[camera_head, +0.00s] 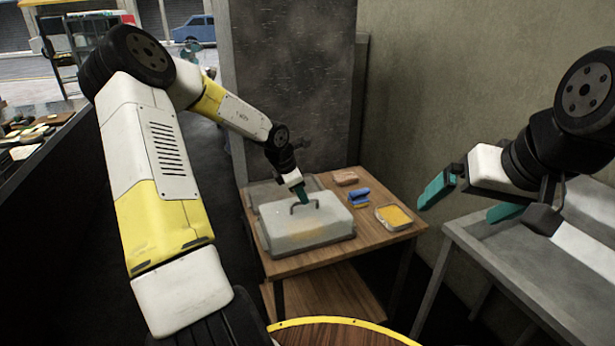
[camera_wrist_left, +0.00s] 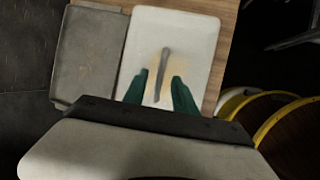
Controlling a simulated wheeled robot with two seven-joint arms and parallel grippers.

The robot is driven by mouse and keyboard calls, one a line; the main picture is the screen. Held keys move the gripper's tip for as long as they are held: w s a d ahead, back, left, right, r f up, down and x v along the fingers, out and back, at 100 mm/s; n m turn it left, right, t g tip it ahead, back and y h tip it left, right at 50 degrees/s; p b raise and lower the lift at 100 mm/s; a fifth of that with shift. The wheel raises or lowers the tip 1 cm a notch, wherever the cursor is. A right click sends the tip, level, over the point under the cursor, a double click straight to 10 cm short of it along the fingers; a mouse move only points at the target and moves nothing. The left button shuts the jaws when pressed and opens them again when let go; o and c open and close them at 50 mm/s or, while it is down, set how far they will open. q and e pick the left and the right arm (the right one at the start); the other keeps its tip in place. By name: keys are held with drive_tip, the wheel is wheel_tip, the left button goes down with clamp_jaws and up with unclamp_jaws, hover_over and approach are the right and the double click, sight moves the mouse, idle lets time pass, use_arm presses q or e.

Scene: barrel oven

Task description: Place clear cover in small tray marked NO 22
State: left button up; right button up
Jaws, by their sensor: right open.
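The clear cover (camera_head: 330,228) is a frosted, see-through box with a dark handle on top, sitting over a tray on the small wooden table. Something yellowish shows faintly through it. My left gripper (camera_head: 301,193) is above the cover at its handle. In the left wrist view, the left fingers (camera_wrist_left: 160,80) are apart, with the handle (camera_wrist_left: 162,72) between them and the pale cover (camera_wrist_left: 190,30) below. A grey tray (camera_wrist_left: 88,55) lies beside the cover, partly seen. I cannot read any NO 22 mark. My right gripper (camera_head: 468,200) is open and empty, above the metal table.
The wooden table (camera_head: 290,268) also holds a pinkish block (camera_head: 345,178), a blue item (camera_head: 359,197) and a small tray with yellow contents (camera_head: 395,217). A grey metal table (camera_head: 500,250) stands at the right. A dark panel (camera_head: 300,80) rises behind the wooden table.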

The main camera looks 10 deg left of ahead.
use_arm(q)
drive_tip(key=d+r+m+t+y, duration=0.1)
drive_tip(key=d+r+m+t, duration=0.2)
drive_tip(key=r, duration=0.7)
drive_tip(key=d+r+m+t+y, duration=0.1)
drive_tip(key=r+m+t, duration=0.2)
drive_tip(key=r+m, duration=0.45)
drive_tip(key=s+d+r+m+h, duration=0.2)
drive_tip(key=s+d+r+m, duration=0.35)
drive_tip(key=r, duration=0.25)
drive_tip(key=s+d+r+m+g+h, duration=0.1)
drive_tip(key=s+m, duration=0.2)
drive_tip(key=s, duration=0.4)
drive_tip(key=s+d+m+g+h, duration=0.1)
drive_tip(key=s+d+m, duration=0.15)
drive_tip(key=s, duration=0.55)
drive_tip(key=s+a+f+m+g+y, duration=0.2)
drive_tip(key=s+a, duration=0.5)
drive_tip(key=s, duration=0.4)
drive_tip(key=shift+a+f+m, duration=0.2)
drive_tip(key=shift+f+m, duration=0.5)
drive_tip(key=shift+m, duration=0.05)
